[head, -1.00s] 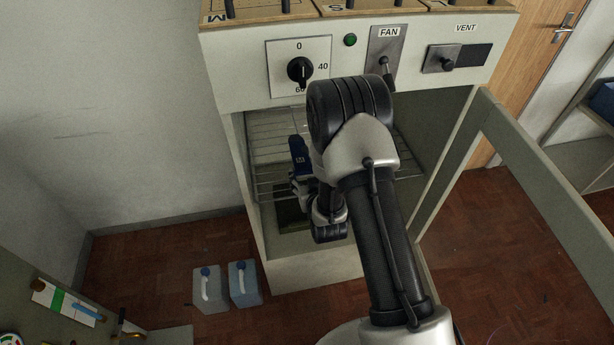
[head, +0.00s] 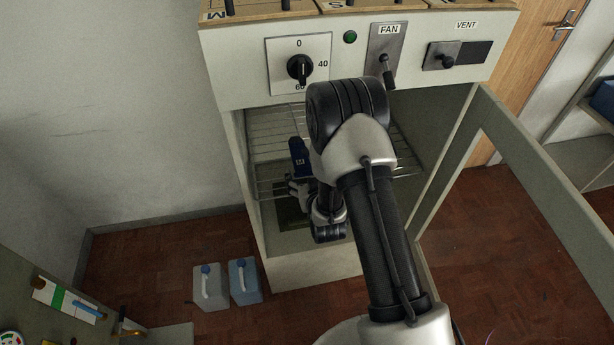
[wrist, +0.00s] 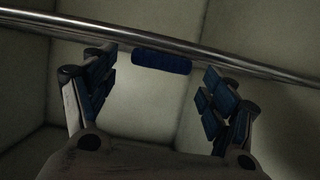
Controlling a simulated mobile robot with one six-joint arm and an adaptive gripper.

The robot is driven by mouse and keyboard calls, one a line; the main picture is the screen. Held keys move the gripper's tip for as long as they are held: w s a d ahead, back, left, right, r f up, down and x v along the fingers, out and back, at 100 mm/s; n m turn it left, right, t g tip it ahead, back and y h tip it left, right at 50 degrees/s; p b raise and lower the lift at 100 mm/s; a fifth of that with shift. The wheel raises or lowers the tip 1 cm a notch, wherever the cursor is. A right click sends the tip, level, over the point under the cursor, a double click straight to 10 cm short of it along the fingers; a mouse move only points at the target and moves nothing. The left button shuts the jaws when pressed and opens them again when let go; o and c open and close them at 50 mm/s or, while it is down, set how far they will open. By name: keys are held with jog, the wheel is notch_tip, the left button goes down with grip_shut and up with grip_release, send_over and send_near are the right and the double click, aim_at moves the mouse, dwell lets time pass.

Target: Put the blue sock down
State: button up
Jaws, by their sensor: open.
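The blue sock (head: 299,158), dark blue with a small white mark, shows at the wire rack (head: 266,184) inside the open cabinet, left of my arm. In the wrist view a ribbed blue end, which looks like the sock (wrist: 162,62), shows beyond and between my fingertips, close to a metal rail (wrist: 200,48). My gripper (head: 299,188) is just nearer than the sock in the head view. In the wrist view my gripper (wrist: 160,88) has its blue-padded fingers wide apart, with nothing between the pads. My arm hides part of the rack.
The cabinet (head: 222,85) has a knob, a FAN lever and a VENT slider above its opening. Its open door (head: 540,185) stands at the right. Two jugs (head: 210,290) (head: 244,284) stand on the floor at the left. The cabinet's side walls bound the rack.

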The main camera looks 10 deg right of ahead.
jog(key=shift+r, duration=0.1)
jog(key=shift+r, duration=0.3)
jog(key=p+v, duration=0.3)
jog(key=v, duration=0.9)
notch_tip(320, 180, up, 16)
jog(key=s+g, duration=0.1)
jog(key=g, duration=0.3)
jog(key=s+r+g, duration=0.2)
jog(key=s+r, duration=0.3)
jog(key=s, duration=0.7)
jog(key=s+r+g, duration=0.3)
jog(key=s+r, duration=0.3)
jog(key=s, duration=0.6)
jog(key=shift+d+r, duration=0.2)
jog(key=shift+d, duration=0.2)
jog(key=shift+c, duration=0.4)
